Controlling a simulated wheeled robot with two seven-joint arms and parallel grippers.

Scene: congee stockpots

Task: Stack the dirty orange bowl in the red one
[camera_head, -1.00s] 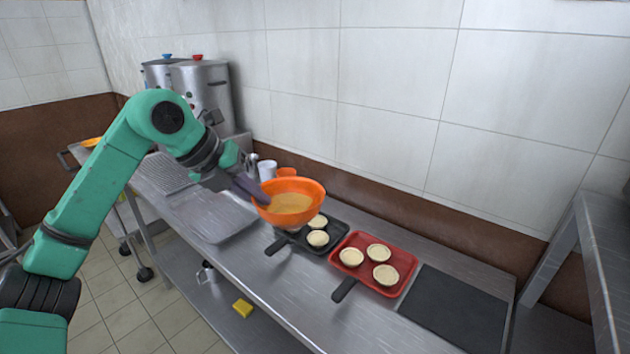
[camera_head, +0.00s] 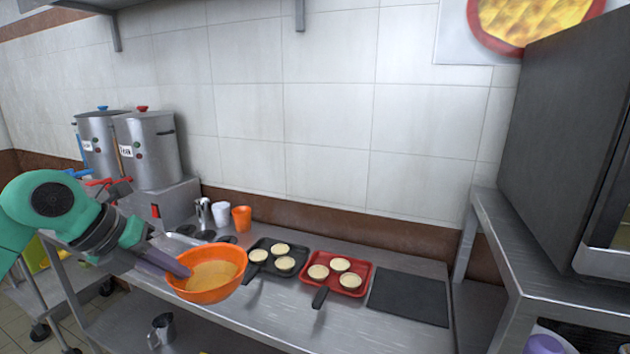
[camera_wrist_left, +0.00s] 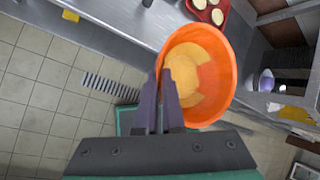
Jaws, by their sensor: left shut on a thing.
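The dirty orange bowl (camera_head: 208,294) is held by its rim in my left gripper (camera_head: 184,271), at the counter's front edge in the head view. A yellowish residue coats its inside, and it looks roughly upright. In the left wrist view, the two purple fingers of my left gripper (camera_wrist_left: 168,82) pinch the near rim of the orange bowl (camera_wrist_left: 222,50). I cannot make out a red bowl in either view. My right gripper is not in view.
The steel counter (camera_head: 300,326) bears a black tray (camera_head: 268,245) and a red tray (camera_head: 352,260) with pale rounds, plus a dark mat (camera_head: 408,297). Two stockpots (camera_head: 150,150) stand at the back left. A steel shelf unit (camera_head: 560,300) at right holds a purple item (camera_head: 545,344).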

